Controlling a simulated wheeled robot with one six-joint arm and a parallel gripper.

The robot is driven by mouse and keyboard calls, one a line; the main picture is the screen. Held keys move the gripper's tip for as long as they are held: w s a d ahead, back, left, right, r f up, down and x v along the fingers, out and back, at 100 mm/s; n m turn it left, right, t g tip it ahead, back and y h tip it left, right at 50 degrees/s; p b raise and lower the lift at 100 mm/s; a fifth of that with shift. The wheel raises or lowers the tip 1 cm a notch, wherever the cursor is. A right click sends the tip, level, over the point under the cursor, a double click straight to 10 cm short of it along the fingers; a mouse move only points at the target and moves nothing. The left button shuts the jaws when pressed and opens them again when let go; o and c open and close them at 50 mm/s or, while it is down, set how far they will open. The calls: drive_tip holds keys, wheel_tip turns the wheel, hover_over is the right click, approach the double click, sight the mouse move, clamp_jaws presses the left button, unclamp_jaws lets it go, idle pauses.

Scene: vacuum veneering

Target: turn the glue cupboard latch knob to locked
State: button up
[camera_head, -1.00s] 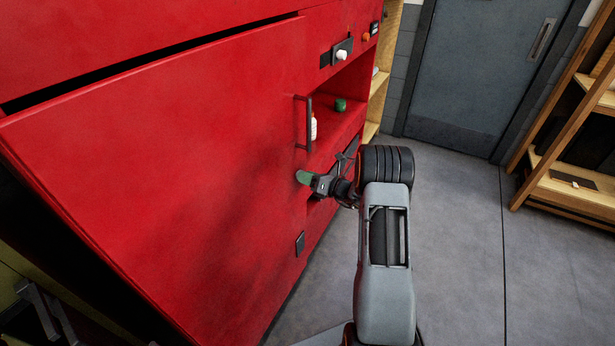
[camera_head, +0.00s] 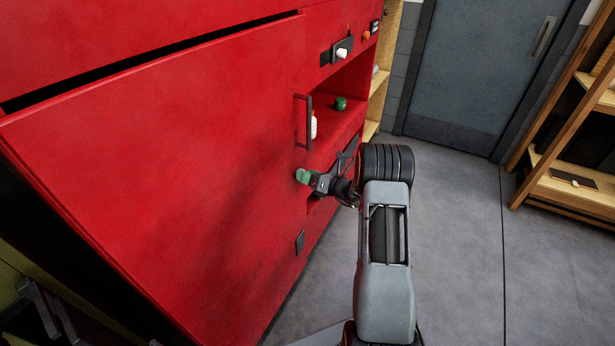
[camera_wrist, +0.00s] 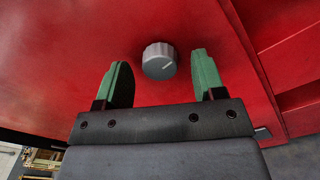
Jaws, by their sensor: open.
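The latch knob (camera_wrist: 159,61) is a grey, ribbed round knob on the red cupboard front (camera_wrist: 70,30). A pale pointer line on its face slants up to the right. My gripper (camera_wrist: 160,78) is open, with its two green fingers on either side of the knob in the wrist view; the knob shows between and slightly beyond the tips. I cannot tell whether the fingers touch it. In the head view my gripper (camera_head: 302,176) is beside the red door (camera_head: 160,160), below its dark handle (camera_head: 308,122), and the knob is hidden.
An open niche in the red cabinet holds a white bottle (camera_head: 314,126) and a green-capped container (camera_head: 340,103). A white knob (camera_head: 342,53) sits on a dark plate above. A wooden shelf (camera_head: 570,185) stands at right. The grey floor (camera_head: 455,240) between is clear.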

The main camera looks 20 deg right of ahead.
drive_tip(key=b+v, duration=0.1)
drive_tip(key=v, duration=1.2)
drive_tip(key=shift+s+d, duration=0.25)
drive_tip(key=shift+d, duration=0.05)
drive_tip(key=s+a+f+n+g+h, duration=0.1)
drive_tip(key=s+a+n+g, duration=0.45)
drive_tip(key=n, duration=0.35)
drive_tip(key=s+a+n+g+h, duration=0.1)
drive_tip(key=s+a+n+g, duration=0.3)
drive_tip(key=s+n+g, duration=0.3)
drive_tip(key=s+a+r+n+t+h+p, duration=0.1)
drive_tip(key=s+a+r+n+h, duration=0.3)
drive_tip(key=r+n, duration=0.4)
drive_tip(key=s+a+r+n+t+h+p, duration=0.1)
drive_tip(key=s+a+r+n+h+p, duration=0.2)
drive_tip(key=r+n, duration=0.6)
drive_tip(key=s+a+n+h, duration=0.1)
drive_tip(key=n+h, duration=0.1)
drive_tip(key=shift+a+r+h, duration=0.2)
drive_tip(key=shift+a+h, duration=0.1)
drive_tip(key=shift+a, duration=0.1)
